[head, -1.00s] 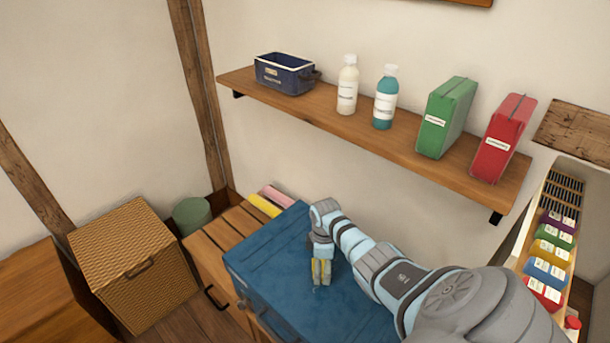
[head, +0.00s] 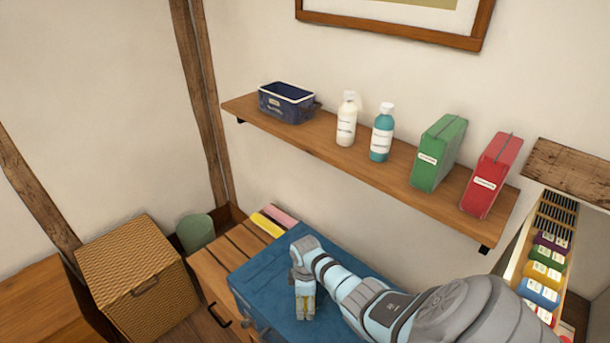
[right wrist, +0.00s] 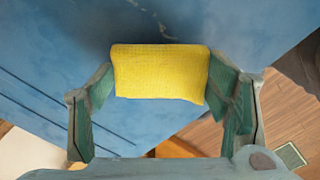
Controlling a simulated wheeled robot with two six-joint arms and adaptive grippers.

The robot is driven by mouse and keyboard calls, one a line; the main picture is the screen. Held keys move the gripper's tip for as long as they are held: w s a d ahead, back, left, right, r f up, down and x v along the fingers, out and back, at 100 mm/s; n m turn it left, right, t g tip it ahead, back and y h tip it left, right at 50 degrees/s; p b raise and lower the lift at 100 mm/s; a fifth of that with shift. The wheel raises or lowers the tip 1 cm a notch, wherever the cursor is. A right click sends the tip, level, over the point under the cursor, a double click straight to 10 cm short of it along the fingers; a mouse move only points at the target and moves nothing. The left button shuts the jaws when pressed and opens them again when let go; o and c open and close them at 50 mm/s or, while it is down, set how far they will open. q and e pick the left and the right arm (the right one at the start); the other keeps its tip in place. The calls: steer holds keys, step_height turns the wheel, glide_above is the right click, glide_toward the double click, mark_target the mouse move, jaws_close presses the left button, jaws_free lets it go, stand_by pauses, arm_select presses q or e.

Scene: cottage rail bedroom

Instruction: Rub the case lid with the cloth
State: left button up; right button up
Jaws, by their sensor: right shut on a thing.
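The blue case (head: 262,262) stands on a slatted wooden bench, and its flat, slightly worn lid faces up. My right gripper (head: 305,312) points down over the lid and is shut on a folded yellow cloth (right wrist: 158,72). In the right wrist view the cloth spans between the two green finger pads, with the blue lid (right wrist: 240,25) behind it. I cannot tell whether the cloth touches the lid. My arm hides the right part of the case. My left gripper is not in view.
Yellow and pink folded cloths (head: 268,224) lie on the bench (head: 215,268) behind the case. A wall shelf (head: 390,172) above holds a blue basket, two bottles, a green case and a red case. A wicker hamper (head: 140,280) stands left. A narrow rack (head: 545,265) is at right.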

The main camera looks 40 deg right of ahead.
mark_target(306, 299)
step_height(306, 299, up, 4)
steer(key=p, duration=0.3)
steer(key=shift+f, duration=0.2)
steer(key=shift+r+p, duration=0.8)
steer(key=shift+r, duration=0.3)
steer(key=shift+f, duration=0.2)
